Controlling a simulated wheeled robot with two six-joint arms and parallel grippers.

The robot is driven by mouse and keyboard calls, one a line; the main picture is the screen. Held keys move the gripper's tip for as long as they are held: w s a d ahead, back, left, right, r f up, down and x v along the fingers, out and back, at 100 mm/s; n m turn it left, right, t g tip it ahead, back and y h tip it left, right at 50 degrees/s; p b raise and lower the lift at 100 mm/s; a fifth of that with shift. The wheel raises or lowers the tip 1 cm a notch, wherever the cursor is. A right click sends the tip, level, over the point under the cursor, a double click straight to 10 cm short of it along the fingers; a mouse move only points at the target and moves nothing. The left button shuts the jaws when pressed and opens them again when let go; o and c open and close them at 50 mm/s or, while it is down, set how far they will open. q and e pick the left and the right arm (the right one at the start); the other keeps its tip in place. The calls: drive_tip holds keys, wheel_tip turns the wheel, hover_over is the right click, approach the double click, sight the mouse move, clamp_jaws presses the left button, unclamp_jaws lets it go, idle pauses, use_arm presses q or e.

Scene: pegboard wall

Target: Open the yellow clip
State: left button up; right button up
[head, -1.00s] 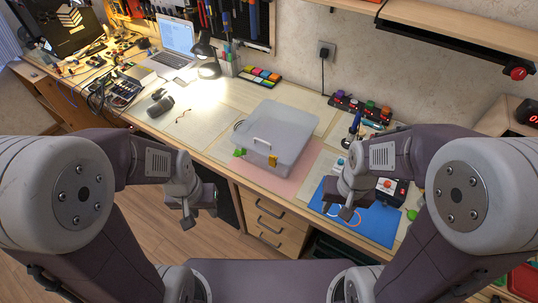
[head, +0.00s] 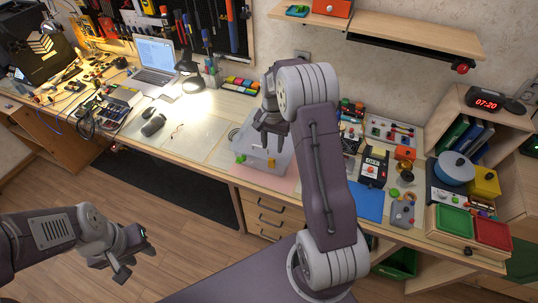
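The yellow clip (head: 271,163) is a small block on the front side of a translucent grey box (head: 286,165) on the workbench. A green clip (head: 240,159) sits on the same side, further left. My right gripper (head: 270,143) is above the front of the box, fingers pointing down, just above the yellow clip in the picture. It looks open, with nothing between its fingers, and seems not to touch the clip. My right arm and gripper hide much of the box lid. My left gripper (head: 136,268) is over the floor, away from the bench, and looks open and empty.
A blue mat (head: 367,201) and a black device (head: 373,168) lie right of the box. A lamp (head: 192,83) and laptop (head: 157,58) stand at the back left. A wall shelf (head: 400,30) overhangs the bench.

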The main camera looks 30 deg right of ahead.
sight(271, 159)
drive_tip(key=f, duration=0.6)
drive_tip(key=shift+a+f+p, duration=0.1)
drive_tip(key=shift+a+p, duration=0.2)
drive_tip(key=shift+p, duration=0.1)
drive_tip(key=shift+d+f, duration=0.15)
drive_tip(key=shift+f, duration=0.25)
clamp_jaws()
